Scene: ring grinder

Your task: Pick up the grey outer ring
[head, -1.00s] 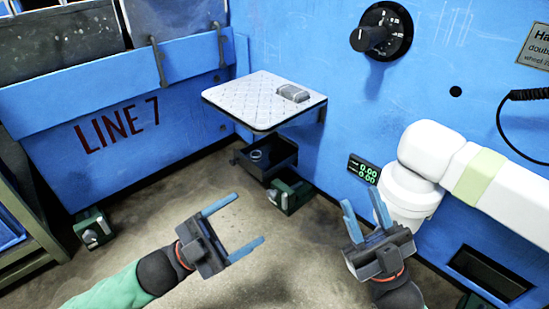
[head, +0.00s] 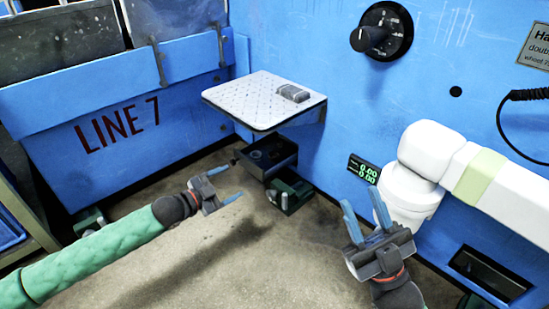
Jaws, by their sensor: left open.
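A small ring, probably the grey outer ring (head: 256,155), lies in the dark open tray (head: 283,164) under the shelf. It looks dark and is too small to see clearly. My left gripper (head: 231,184) is open and empty, to the left of and below the tray in the picture, apart from it, with its fingers pointing right towards it. My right gripper (head: 361,196) looks open and empty, with its fingers pointing up, in front of the white machine arm.
A light patterned shelf (head: 255,98) with a small grey block (head: 293,93) juts out above the tray. A green machine foot (head: 288,195) is below it. A white jointed arm (head: 425,155) is at right. Blue walls close in the back and left; the floor in front is clear.

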